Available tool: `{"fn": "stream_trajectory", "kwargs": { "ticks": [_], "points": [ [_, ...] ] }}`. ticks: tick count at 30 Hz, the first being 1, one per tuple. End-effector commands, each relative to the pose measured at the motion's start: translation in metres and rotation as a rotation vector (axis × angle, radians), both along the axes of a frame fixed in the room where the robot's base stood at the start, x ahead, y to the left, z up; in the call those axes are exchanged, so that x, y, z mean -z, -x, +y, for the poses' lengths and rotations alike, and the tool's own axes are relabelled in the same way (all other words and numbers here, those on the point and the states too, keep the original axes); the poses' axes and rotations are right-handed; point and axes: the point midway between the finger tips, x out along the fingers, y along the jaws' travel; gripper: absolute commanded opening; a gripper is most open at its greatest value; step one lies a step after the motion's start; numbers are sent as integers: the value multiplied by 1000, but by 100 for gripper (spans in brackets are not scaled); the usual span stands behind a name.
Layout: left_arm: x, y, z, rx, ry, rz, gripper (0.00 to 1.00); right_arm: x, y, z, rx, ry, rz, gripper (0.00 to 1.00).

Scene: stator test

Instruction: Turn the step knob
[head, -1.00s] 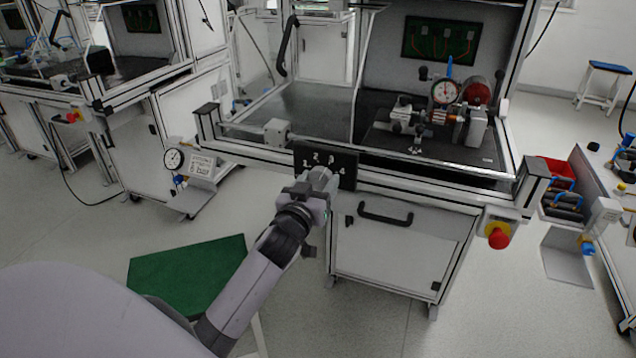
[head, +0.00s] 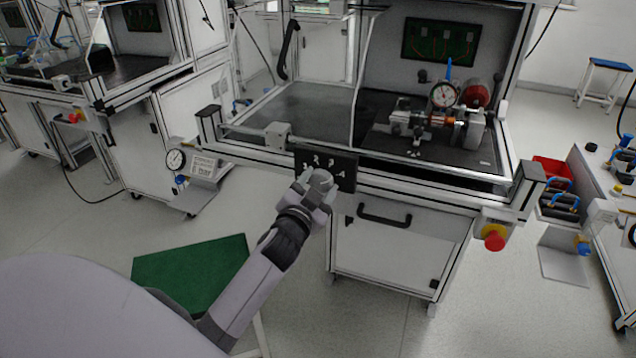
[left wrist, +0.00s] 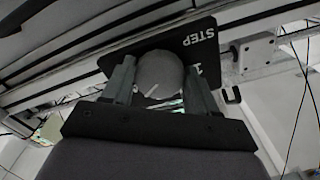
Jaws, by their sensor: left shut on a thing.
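The step knob (left wrist: 160,70) is a round grey knob with a white pointer line. It sits on a black panel (left wrist: 205,45) marked STEP in the left wrist view. The panel (head: 343,170), with white numbers 1 to 4, also shows on the front rail of the middle bench in the head view. My left gripper (left wrist: 158,84) is shut on the knob, with one finger on each side of it. In the head view the left gripper (head: 318,182) is up against the panel and hides most of the knob. My right gripper is out of view.
A cabinet handle (head: 385,218) lies below and right of the panel. A red emergency button (head: 495,238) sits at the bench's right corner. A dial gauge rig (head: 440,115) stands on the bench top. A green surface (head: 190,272) lies beside my left arm.

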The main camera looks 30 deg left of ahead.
Motion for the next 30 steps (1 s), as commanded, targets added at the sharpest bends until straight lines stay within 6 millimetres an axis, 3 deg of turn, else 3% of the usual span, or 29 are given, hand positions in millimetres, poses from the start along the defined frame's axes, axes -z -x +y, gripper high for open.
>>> {"fn": "stream_trajectory", "kwargs": {
  "ticks": [10, 27, 28, 30],
  "points": [
    [0, 0, 0, 0, -154, 38, 28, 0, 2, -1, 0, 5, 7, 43],
    [1, 0, 0, 0, -187, 46, 28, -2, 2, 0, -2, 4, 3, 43],
    [1, 0, 0, 0, -187, 46, 65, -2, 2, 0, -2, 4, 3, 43],
    [1, 0, 0, 0, -186, 46, 84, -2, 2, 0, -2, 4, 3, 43]
  ]
}}
